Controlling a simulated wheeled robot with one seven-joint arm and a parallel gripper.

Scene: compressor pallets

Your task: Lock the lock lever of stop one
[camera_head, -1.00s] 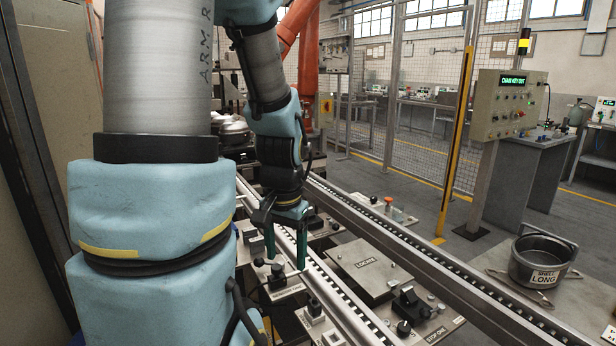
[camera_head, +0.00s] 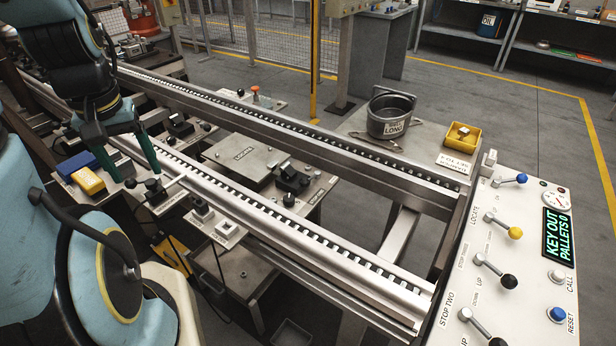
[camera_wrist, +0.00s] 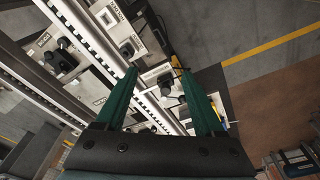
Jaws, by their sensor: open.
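My gripper (camera_head: 137,176) is open and empty, its green fingers pointing down at the near side of the conveyor. A small device with a black knob and lever (camera_head: 152,188) stands on a plate just by the fingertips. In the wrist view this black-knobbed device (camera_wrist: 166,88) shows between the open fingers (camera_wrist: 160,72); contact cannot be told. Another black-topped device (camera_head: 200,208) stands to the right on a labelled plate (camera_head: 228,230). It also shows in the wrist view (camera_wrist: 128,47). The small labels are hard to read, so which device is stop one's lock lever is unclear.
Conveyor rails (camera_head: 300,245) run alongside the devices. A locate plate (camera_head: 243,157) lies between the rails. Blue (camera_head: 76,165) and yellow (camera_head: 88,181) boxes sit left of my gripper. A control panel (camera_head: 530,270) stands at right, a pot (camera_head: 390,118) behind.

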